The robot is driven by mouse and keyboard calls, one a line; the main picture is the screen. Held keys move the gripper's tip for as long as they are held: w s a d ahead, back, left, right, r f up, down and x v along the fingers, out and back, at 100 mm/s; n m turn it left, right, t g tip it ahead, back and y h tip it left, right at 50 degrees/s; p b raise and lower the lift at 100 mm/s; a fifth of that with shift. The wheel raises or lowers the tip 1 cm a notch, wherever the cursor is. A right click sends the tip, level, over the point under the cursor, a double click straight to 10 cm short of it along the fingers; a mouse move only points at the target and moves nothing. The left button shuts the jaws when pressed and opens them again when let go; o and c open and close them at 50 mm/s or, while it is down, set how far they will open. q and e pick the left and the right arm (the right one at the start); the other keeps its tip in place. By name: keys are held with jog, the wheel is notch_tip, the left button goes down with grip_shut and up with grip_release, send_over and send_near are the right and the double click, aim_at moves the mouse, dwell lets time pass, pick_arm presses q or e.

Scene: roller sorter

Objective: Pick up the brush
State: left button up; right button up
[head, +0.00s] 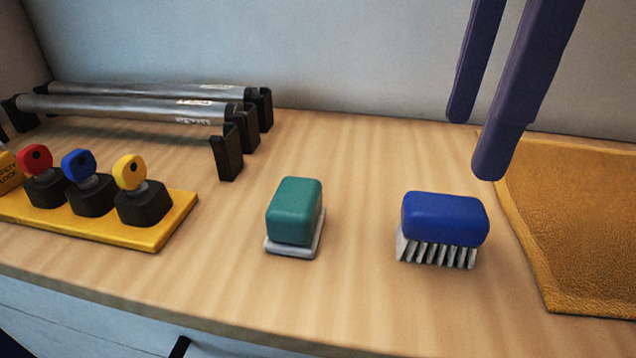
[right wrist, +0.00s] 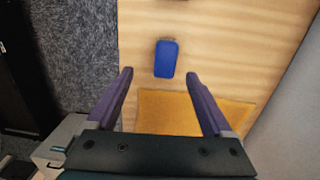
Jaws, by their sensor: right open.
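The brush (head: 445,219) has a blue top and pale bristles pointing down. It stands on the wooden table right of centre in the head view. In the right wrist view the blue brush (right wrist: 166,59) lies ahead of the fingers, between their lines. My right gripper (head: 475,145) is open and empty, above and behind the brush and apart from it. Its two purple fingers also show in the right wrist view (right wrist: 160,78). My left gripper is in neither view.
A green-topped block with a grey base (head: 295,213) stands left of the brush. A tan mat (head: 580,220) lies to the right. A yellow board (head: 165,235) with red, blue and yellow keys is at left. Metal rollers (head: 130,108) on black brackets lie behind it. A wall closes the back.

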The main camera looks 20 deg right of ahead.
aim_at(447, 204)
jog(key=shift+h, duration=0.4)
jog(key=f, duration=0.2)
jog(key=d+f, duration=0.1)
jog(key=f, duration=0.1)
jog(key=shift+w+d+f, duration=0.15)
jog(key=shift+d, duration=0.05)
jog(key=f, duration=0.4)
jog(key=a+f, duration=0.1)
jog(key=f, duration=0.1)
jog(key=shift+w+b, duration=0.1)
jog(key=shift+b, duration=0.25)
jog(key=shift+r, duration=0.1)
grip_shut()
